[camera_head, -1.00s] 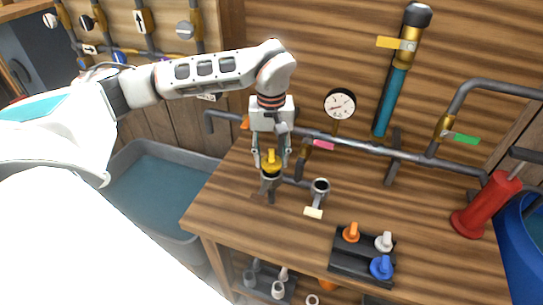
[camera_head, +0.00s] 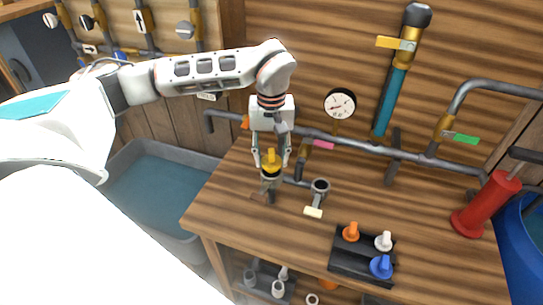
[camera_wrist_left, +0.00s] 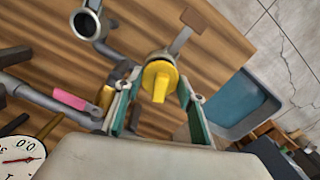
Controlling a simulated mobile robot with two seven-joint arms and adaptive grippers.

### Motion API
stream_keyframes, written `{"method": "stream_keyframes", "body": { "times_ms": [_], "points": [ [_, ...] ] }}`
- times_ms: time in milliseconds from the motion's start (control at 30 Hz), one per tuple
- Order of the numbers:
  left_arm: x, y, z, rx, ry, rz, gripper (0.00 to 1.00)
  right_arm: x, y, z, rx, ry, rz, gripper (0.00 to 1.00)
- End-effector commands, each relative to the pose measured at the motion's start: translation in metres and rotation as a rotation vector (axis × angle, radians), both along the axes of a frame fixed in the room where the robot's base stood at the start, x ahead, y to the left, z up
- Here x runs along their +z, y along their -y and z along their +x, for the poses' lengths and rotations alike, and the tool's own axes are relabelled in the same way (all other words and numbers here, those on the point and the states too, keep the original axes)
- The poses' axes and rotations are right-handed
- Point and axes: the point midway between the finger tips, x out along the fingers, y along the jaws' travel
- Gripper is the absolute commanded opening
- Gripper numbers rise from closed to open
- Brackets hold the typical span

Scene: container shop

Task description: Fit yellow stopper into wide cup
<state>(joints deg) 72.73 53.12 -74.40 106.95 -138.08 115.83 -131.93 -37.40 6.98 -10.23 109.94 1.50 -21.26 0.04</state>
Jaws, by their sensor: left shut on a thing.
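My left gripper (camera_head: 271,163) points down over the workbench, its two fingers around the yellow stopper (camera_head: 269,157). In the left wrist view, the stopper's yellow handle (camera_wrist_left: 160,82) is between the fingers. Directly under the stopper is a grey upright cup (camera_head: 269,184) on the pipework; its mouth is covered by the stopper. The stopper's disc is at the cup's rim; I cannot tell how deep it sits. A second grey cup (camera_head: 320,186) stands open and empty to the right. It shows in the left wrist view too (camera_wrist_left: 88,22). My right gripper is not in view.
A black tray (camera_head: 345,265) with orange, white and blue stoppers lies at the bench's front right. A grey pipe (camera_head: 370,151) runs along the back, with a gauge (camera_head: 340,104) above. A red cylinder (camera_head: 486,206) stands right. A grey tub (camera_head: 140,160) is left of the bench.

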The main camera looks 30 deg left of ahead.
Motion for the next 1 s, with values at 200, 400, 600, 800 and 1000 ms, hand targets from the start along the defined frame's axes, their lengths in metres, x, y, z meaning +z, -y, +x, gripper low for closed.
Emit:
{"method": "stream_keyframes", "body": {
  "times_ms": [200, 400, 600, 800, 1000],
  "points": [
    [-0.003, 0.000, 0.000, 0.000, 0.000, 0.000, 0.18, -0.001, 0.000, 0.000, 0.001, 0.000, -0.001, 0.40],
    [-0.007, 0.000, 0.000, 0.000, -0.001, -0.001, 0.18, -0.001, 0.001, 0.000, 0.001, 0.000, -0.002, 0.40],
    [-0.012, 0.000, 0.000, 0.001, -0.001, -0.001, 0.18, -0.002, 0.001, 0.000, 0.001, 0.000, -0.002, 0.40],
    [-0.016, 0.000, 0.000, 0.000, 0.000, 0.000, 0.18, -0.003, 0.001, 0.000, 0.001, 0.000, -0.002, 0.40],
    [-0.016, 0.000, 0.000, 0.000, 0.000, 0.000, 0.18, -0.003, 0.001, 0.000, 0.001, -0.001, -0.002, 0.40]
  ]
}}
